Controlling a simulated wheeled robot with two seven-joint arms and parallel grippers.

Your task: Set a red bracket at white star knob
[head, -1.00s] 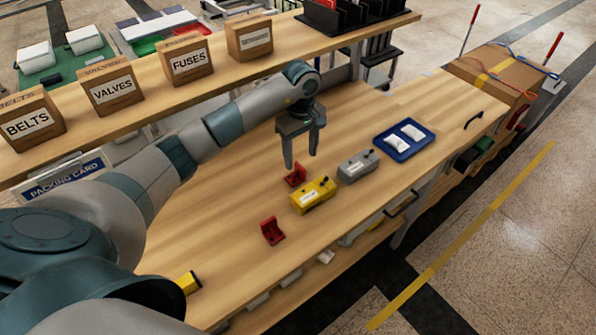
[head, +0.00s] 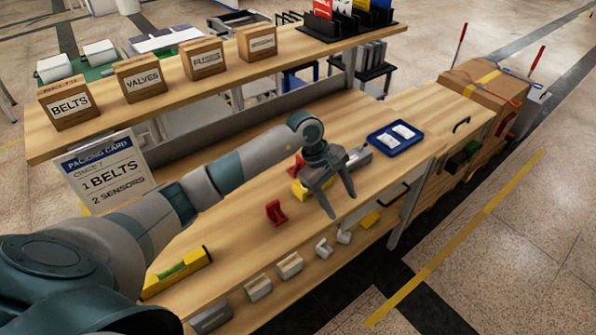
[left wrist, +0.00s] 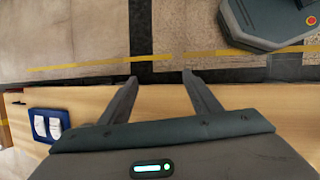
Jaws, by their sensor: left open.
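One red bracket (head: 276,212) stands on the wooden bench near its front edge. A second red bracket (head: 298,165) is farther back, partly hidden by my left arm. My left gripper (head: 342,205) is open above the bench's front edge, right of the nearer bracket and in front of the yellow box (head: 299,189), which it partly covers. In the left wrist view the open jaws (left wrist: 160,77) have nothing between them, with floor beyond. My right gripper is not in view.
A grey box (head: 361,157) is partly behind the gripper. A blue tray (head: 388,147) with white packets lies to the right. A yellow level (head: 178,273) lies at the near left. A shelf with labelled cartons (head: 141,78) runs above the bench's back.

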